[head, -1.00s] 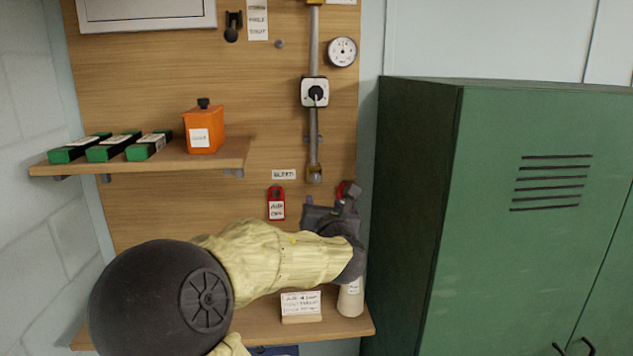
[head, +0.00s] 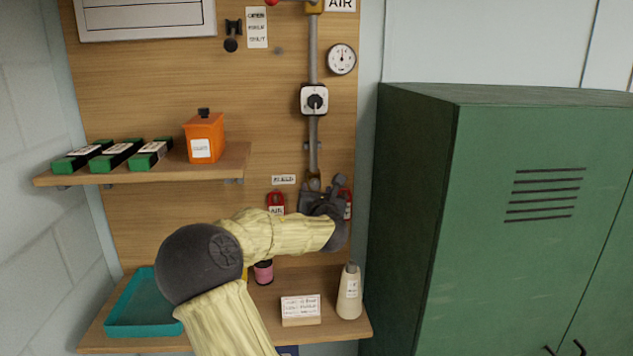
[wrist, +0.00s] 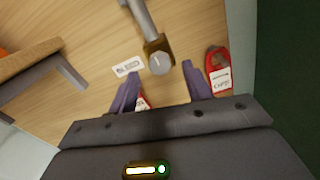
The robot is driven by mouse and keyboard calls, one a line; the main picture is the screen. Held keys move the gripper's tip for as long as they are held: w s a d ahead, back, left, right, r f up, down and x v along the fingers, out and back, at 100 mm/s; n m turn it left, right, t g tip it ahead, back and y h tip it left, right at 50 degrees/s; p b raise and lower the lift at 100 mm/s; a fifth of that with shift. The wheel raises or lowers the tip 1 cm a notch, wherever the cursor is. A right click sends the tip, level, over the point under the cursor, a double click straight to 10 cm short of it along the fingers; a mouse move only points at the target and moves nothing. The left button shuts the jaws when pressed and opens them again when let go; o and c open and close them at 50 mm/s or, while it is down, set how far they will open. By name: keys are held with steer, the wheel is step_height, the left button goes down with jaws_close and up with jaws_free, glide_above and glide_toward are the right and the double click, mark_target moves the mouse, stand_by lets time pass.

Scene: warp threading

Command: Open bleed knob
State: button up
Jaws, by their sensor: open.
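The bleed knob (wrist: 159,63) is a small round grey knob on a brass fitting at the lower end of a grey pipe. It shows just beyond my fingertips in the wrist view, roughly between their lines. In the head view the brass fitting (head: 314,184) is at the pipe's foot, partly hidden by my gripper (head: 322,190). A white label (head: 284,180) is on the board to its left. My gripper (wrist: 160,80) is open, with its two purple-grey fingers apart and nothing between them. I see no contact with the knob.
Red lockout tags hang on either side, the left one (head: 276,203) and the right one (wrist: 218,72), close to my fingers. A shelf (head: 150,168) with an orange box is left. A cream bottle (head: 349,293) stands below. A green locker (head: 500,220) bounds the right.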

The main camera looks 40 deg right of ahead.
mark_target(315, 186)
steer(key=shift+p+x, duration=0.5)
steer(key=shift+x, duration=1.05)
steer(key=c, duration=0.9)
steer(key=shift+s, duration=0.1)
steer(key=shift+c, duration=0.3)
